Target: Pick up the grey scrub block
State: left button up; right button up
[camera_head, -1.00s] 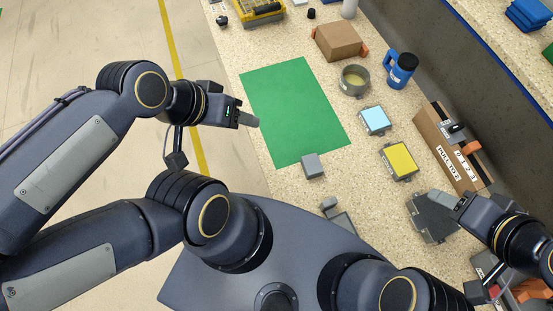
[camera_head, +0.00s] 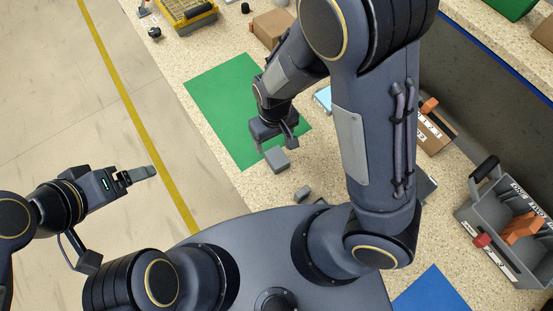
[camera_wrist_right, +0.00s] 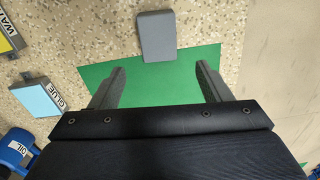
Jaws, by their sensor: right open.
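The grey scrub block (camera_head: 278,161) lies on the speckled counter at the near edge of the green mat (camera_head: 215,98). In the right wrist view the block (camera_wrist_right: 156,37) is ahead of the fingertips, roughly between their lines, with a gap to it. My right gripper (camera_head: 276,146) points down just behind the block in the head view. Its two fingers (camera_wrist_right: 158,82) are apart with nothing between them. My left gripper (camera_head: 140,174) is off to the left over the floor; its fingers overlap from this angle.
A smaller grey piece (camera_head: 302,193) lies nearer me on the counter. A grey bin with a handle (camera_head: 480,225) and a blue mat (camera_head: 432,292) are at right. Blue GLUE (camera_wrist_right: 40,98) and yellow WAX (camera_wrist_right: 7,40) blocks show at left in the wrist view. My right arm hides much of the counter.

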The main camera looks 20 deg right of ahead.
aim_at(275, 154)
jog(key=f, duration=0.7)
jog(key=shift+s+d+f, duration=0.1)
jog(key=shift+s+f, duration=0.15)
jog(key=shift+s, duration=0.1)
jog(key=shift+f+b, duration=0.3)
jog(key=shift+f, duration=0.1)
jog(key=c, duration=1.1)
jog(key=shift+r, duration=0.1)
